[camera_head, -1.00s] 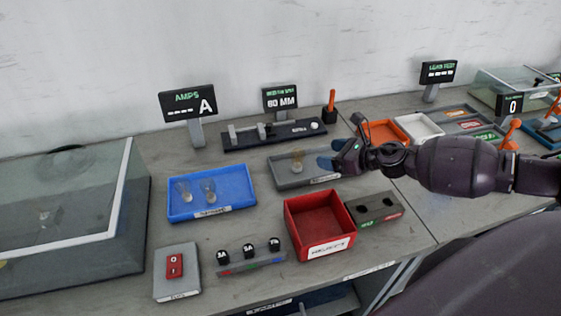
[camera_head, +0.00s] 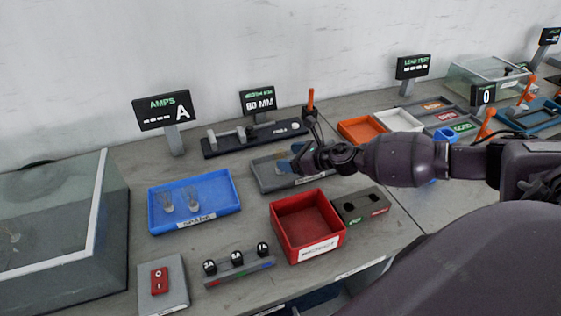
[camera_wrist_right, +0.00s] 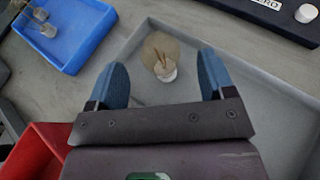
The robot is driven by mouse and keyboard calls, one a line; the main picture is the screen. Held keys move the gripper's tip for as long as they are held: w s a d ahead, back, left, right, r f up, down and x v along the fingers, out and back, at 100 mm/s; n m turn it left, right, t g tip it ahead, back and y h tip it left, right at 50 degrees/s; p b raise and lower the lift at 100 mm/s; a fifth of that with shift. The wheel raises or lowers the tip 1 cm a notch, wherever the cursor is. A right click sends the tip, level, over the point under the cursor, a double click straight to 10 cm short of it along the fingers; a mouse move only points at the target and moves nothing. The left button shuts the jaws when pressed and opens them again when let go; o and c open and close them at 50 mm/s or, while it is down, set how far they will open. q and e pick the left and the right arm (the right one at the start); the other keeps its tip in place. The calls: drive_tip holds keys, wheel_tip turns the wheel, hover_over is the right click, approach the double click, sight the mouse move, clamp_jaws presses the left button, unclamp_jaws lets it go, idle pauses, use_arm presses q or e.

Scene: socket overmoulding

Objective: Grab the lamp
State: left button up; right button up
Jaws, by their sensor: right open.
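A clear lamp with a pale base (camera_wrist_right: 166,72) is in the grey tray (camera_wrist_right: 262,112), and its glass points away from me in the right wrist view. My right gripper (camera_wrist_right: 162,82) is open, with a blue fingertip on either side of the lamp and gaps on both sides. In the head view the right gripper (camera_head: 291,159) is over the grey tray (camera_head: 264,183) and mostly hides the lamp. I cannot tell how high the fingertips are above the tray floor. My left gripper is not in view.
A blue tray (camera_head: 222,211) labelled spare holds two more lamps (camera_head: 192,198). A red bin (camera_head: 305,247) stands just in front of the grey tray. A dark gauge fixture (camera_head: 250,140) lies behind it. A glass-sided case (camera_head: 50,225) fills the left end.

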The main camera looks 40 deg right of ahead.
drive_tip(key=x, duration=0.3)
drive_tip(key=shift+w+a+f, duration=0.1)
drive_tip(key=shift+w+f, duration=0.1)
drive_tip(key=shift+f, duration=0.2)
drive_tip(key=shift+w+f, duration=0.1)
drive_tip(key=shift+w, duration=0.1)
